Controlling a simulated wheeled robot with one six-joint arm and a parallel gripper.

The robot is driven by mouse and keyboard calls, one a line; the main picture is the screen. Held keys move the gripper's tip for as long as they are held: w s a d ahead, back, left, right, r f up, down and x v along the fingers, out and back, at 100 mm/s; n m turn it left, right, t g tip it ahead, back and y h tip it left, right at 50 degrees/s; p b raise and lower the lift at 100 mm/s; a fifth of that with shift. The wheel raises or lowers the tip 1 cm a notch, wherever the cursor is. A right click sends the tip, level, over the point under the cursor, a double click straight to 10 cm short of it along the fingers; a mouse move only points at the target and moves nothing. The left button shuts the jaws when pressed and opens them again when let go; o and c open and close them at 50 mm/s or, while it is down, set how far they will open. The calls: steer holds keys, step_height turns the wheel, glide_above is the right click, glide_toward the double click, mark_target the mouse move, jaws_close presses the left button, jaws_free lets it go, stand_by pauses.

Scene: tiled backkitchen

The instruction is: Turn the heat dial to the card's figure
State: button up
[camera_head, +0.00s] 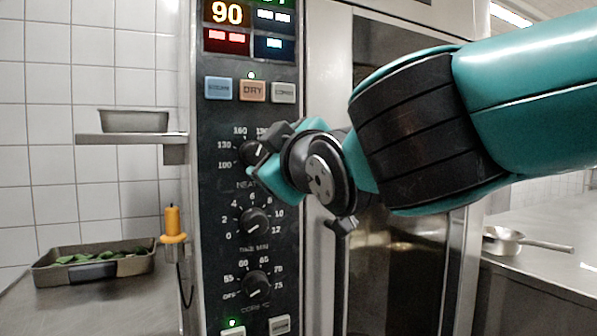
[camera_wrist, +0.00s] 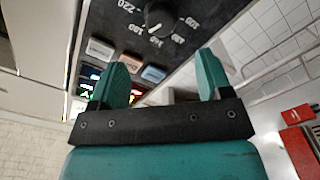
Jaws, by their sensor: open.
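The heat dial (camera_head: 252,152) is a black knob on the dark oven panel, partly hidden by my gripper (camera_head: 267,160). It also shows at the top of the wrist view (camera_wrist: 160,17), with a white pointer line that seems to aim near 160; the small figures are hard to read. My gripper is open, its two teal fingers (camera_wrist: 163,78) apart with nothing between them. In the wrist view the dial lies beyond the fingertips; I cannot tell whether they touch it. No card with a figure is visible in either view.
Below are a timer dial (camera_head: 254,223) and a core dial (camera_head: 256,285). A display (camera_head: 227,13) above reads 90, over mode buttons (camera_head: 252,90). A wall shelf holds a metal pan (camera_head: 134,121); a tray (camera_head: 95,273) and an orange-handled probe (camera_head: 172,225) are at left. A saucepan (camera_head: 502,240) stands at right.

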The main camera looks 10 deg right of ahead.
steer(key=b+v, duration=0.1)
steer(key=v, duration=0.6)
steer(key=d+f+m+g+h+p, duration=0.1)
steer(key=d+f+g+p, duration=0.1)
steer(key=f+g, duration=0.25)
steer(key=d+f+m+g+p, duration=0.1)
steer(key=d+f+g+p, duration=0.15)
steer(key=f, duration=0.35)
steer(key=s+d+f+m+g+p, duration=0.2)
steer(key=s+f+g, duration=0.25)
steer(key=s, duration=0.35)
steer(key=s+d+f+m+g+p, duration=0.1)
steer(key=s+f+g+p, duration=0.15)
steer(key=s+g, duration=0.45)
step_height(320, 180, down, 18)
steer(key=t+b, duration=0.1)
steer(key=b, duration=1.7)
steer(key=shift+s+y, duration=0.3)
